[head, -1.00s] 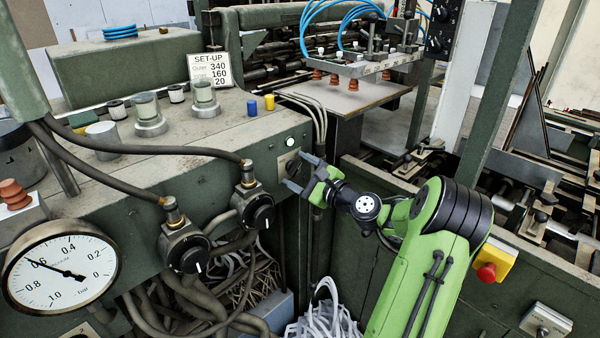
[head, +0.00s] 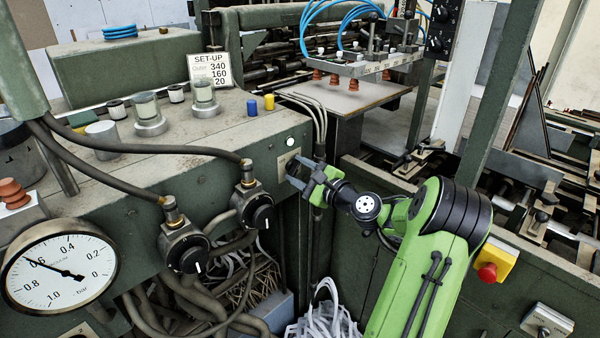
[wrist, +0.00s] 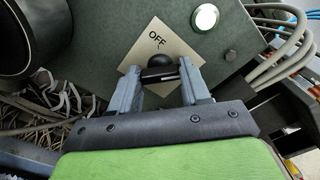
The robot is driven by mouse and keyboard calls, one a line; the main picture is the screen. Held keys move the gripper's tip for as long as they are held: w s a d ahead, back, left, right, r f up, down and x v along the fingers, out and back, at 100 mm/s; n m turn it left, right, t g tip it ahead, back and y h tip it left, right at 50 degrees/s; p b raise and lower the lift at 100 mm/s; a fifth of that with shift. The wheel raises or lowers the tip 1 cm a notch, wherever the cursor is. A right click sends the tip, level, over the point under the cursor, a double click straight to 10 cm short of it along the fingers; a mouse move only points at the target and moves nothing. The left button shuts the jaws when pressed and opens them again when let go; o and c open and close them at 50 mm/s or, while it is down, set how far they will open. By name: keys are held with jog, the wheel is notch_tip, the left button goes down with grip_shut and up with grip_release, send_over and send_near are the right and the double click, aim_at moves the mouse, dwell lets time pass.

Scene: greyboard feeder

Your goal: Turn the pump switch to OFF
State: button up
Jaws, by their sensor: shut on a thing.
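The pump switch is a black knob (wrist: 157,62) on a pale square plate (wrist: 136,82) marked OFF on the green machine panel. The plate (head: 286,161) also shows in the head view, at the right end of the panel, partly covered by my gripper. My gripper (head: 297,170) is at the switch, and in the wrist view (wrist: 160,70) its two grey fingers are shut on the knob, one on each side. The OFF lettering lies just beyond the knob. I cannot tell for certain which way the knob points.
A lit white lamp (head: 290,142) sits just above the switch. Grey cables (head: 319,118) hang close to its right. Two black valve knobs (head: 262,213) (head: 188,252) and a pressure gauge (head: 60,267) are to the left. A red emergency button (head: 487,272) is right of my arm.

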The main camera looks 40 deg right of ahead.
jog(key=n+b, duration=0.2)
jog(key=n, duration=0.2)
jog(key=shift+f, duration=0.2)
jog(key=shift+n+b, duration=4)
jog(key=shift+n, duration=2.4)
jog(key=shift+f, duration=0.1)
jog(key=o, duration=1.1)
jog(key=shift+c, duration=0.2)
jog(key=s+p, duration=0.1)
jog(key=s, duration=1.4)
jog(key=shift+s+d, duration=0.25)
jog(key=shift+s, duration=0.15)
